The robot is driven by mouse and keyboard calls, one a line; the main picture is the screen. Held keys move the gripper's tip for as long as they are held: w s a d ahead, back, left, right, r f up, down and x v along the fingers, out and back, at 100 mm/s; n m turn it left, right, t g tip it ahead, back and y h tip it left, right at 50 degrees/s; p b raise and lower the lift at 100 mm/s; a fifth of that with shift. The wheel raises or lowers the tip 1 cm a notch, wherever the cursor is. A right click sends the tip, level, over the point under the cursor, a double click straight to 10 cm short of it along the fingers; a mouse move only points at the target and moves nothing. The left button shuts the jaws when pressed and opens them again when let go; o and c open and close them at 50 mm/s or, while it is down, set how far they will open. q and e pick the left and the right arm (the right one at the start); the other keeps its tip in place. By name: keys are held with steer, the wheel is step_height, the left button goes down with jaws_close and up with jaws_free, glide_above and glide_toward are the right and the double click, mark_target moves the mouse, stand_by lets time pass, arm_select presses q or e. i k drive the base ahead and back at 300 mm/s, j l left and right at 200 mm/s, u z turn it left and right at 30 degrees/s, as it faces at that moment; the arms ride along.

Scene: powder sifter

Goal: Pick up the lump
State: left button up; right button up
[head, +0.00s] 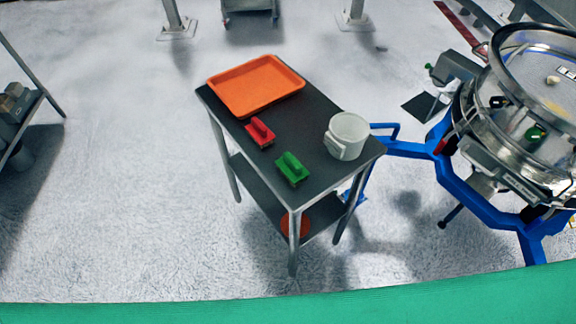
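A small pale tan lump (552,80) lies inside the round metal sifter (492,95) at the right edge of the view. It appears to rest on the sifter's screen, near a white label. The sifter stands on a blue frame (468,196) and is partly cut off by the picture edge. Neither of my grippers is in view.
A dark-topped table (237,125) stands left of the sifter. On it are an orange tray (256,88), a red brush-like tool (260,133), a green one (292,168) and a white pitcher (346,136). The floor (130,190) left of the table is clear.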

mark_target(552, 80)
steer(key=z, duration=1.7)
